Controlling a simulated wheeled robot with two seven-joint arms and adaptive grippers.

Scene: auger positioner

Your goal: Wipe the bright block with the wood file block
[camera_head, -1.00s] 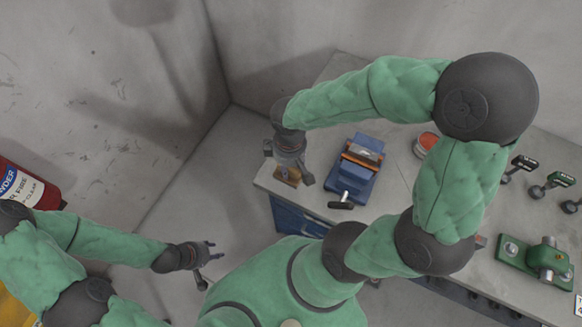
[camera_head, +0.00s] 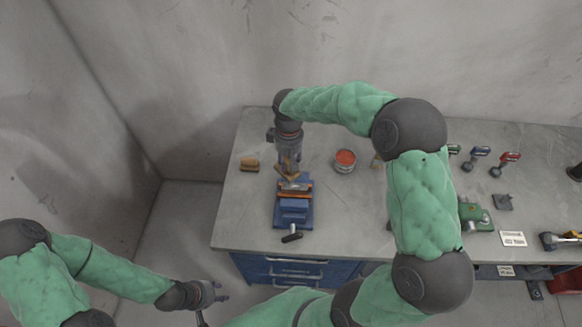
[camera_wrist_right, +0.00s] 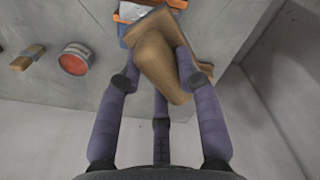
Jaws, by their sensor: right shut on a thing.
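My right gripper (camera_head: 289,165) is shut on the brown wood file block (camera_wrist_right: 163,62), which also shows in the head view (camera_head: 293,174). It holds the block over the back end of a blue vise (camera_head: 294,213) with orange jaws. In the right wrist view a pale, bright block (camera_wrist_right: 131,12) shows between the orange jaw edges, partly hidden by the wood file block. I cannot tell whether the two touch. My left gripper (camera_head: 221,291) is open and empty, low at the left, off the bench.
A brown wooden piece (camera_head: 249,163) lies left of the vise. A red-topped tin (camera_head: 345,160) stands to its right. Another small wooden piece (camera_wrist_right: 27,58) lies beyond the tin. A green tool (camera_head: 475,217) and several drills (camera_head: 480,155) are farther right. The bench (camera_head: 243,224) is bare at front left.

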